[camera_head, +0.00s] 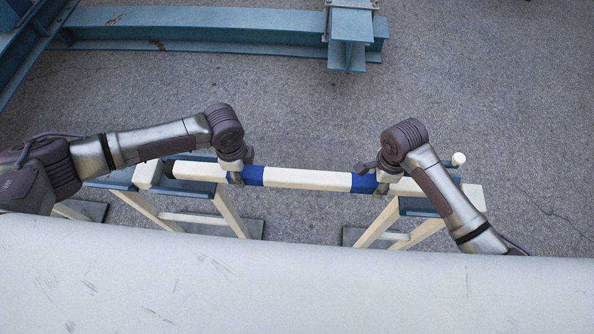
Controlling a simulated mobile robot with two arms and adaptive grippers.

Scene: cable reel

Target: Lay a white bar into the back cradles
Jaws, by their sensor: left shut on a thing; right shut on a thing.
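A white bar (305,179) with two blue bands runs left to right across the middle of the head view. My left gripper (237,178) is shut on the bar at the left blue band. My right gripper (382,186) is shut on it at the right blue band. The bar's ends lie over two cream stands, a left stand (232,213) and a right stand (378,223), with blue parts at their tops. My arms and the bar partly hide these tops. I cannot tell whether the bar touches the cradles or hangs just above them.
A large pale rounded surface (290,290) fills the front, hiding the stands' nearer parts. Blue steel beams (190,35) lie at the back left, with a blue beam end (348,50) at top centre. The grey ground (490,90) behind the right stand is clear.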

